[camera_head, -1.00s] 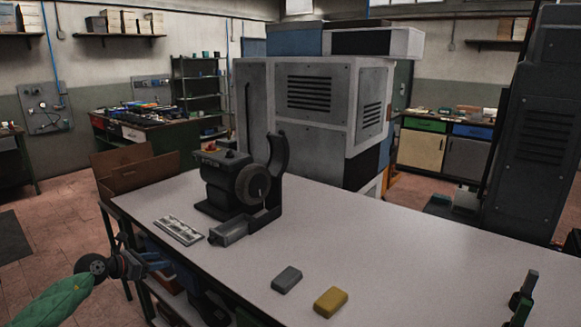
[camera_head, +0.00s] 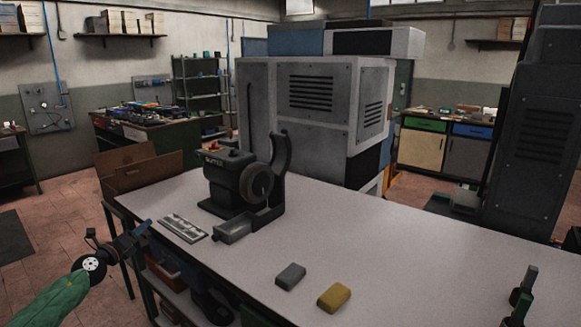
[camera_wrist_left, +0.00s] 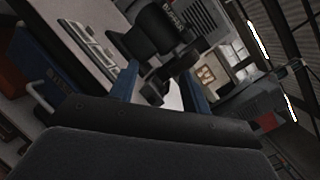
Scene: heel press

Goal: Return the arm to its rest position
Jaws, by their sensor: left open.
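My left arm comes in from the lower left with a green sleeve (camera_head: 55,305). My left gripper (camera_head: 135,235) is beyond the table's left edge, apart from the tabletop. In the left wrist view, its two blue fingers are spread with a gap between them (camera_wrist_left: 160,90), and nothing is held. A dark machine (camera_head: 232,180) with a round disc and a tall curved bracket stands on the table; it also shows beyond the fingers in the left wrist view (camera_wrist_left: 152,30). My right gripper cannot be made out.
The light tabletop (camera_head: 390,240) is mostly clear. A grey block (camera_head: 290,276) and a yellow block (camera_head: 334,297) lie near its front. A flat metal plate (camera_head: 183,228) lies by the left edge. A cardboard box (camera_head: 140,168) is behind left.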

